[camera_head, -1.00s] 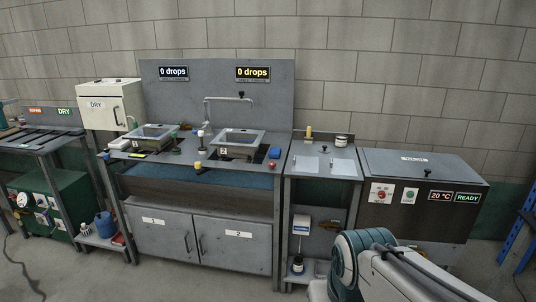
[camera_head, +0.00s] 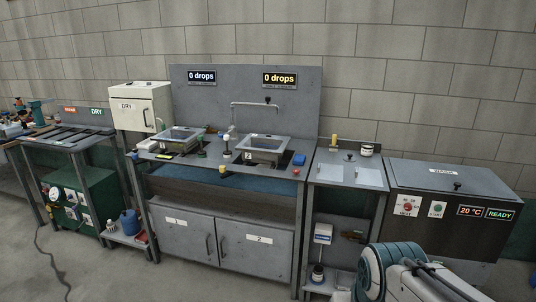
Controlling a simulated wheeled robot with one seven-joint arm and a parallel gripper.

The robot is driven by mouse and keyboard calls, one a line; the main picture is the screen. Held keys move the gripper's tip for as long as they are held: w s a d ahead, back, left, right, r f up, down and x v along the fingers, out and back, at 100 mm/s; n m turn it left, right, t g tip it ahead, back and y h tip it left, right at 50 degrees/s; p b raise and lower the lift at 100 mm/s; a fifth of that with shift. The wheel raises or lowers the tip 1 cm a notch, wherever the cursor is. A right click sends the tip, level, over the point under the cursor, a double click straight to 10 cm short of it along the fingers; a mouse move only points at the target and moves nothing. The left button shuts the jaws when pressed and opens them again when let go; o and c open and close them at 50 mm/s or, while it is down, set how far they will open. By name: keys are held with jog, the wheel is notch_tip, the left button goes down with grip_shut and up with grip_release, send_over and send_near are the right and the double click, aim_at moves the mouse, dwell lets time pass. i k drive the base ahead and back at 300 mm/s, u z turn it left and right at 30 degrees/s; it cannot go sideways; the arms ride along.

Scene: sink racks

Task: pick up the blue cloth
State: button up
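A small blue item (camera_head: 299,160) lies on the right end of the sink counter, beside the right basin. It may be the blue cloth, but it is too small to tell. Another small blue bit (camera_head: 221,134) shows between the two basins. My gripper is out of view; only a teal and white link of my arm shows at the bottom right, well in front of the counter.
The sink counter holds a left basin (camera_head: 181,138) and a right basin (camera_head: 263,148) with a tap (camera_head: 233,106). A side table (camera_head: 330,173) and a grey machine (camera_head: 440,210) stand to the right. A DRY cabinet (camera_head: 141,107) stands left. Floor in front is clear.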

aim_at(298, 159)
jog(key=u, duration=0.5)
jog(key=k, duration=1.2)
jog(key=u, duration=0.65)
jog(key=i, duration=2.95)
jog(key=z, duration=1)
jog(key=i, duration=1.2)
jog(key=z, duration=1.8)
jog(key=i, duration=0.7)
jog(key=z, duration=0.5)
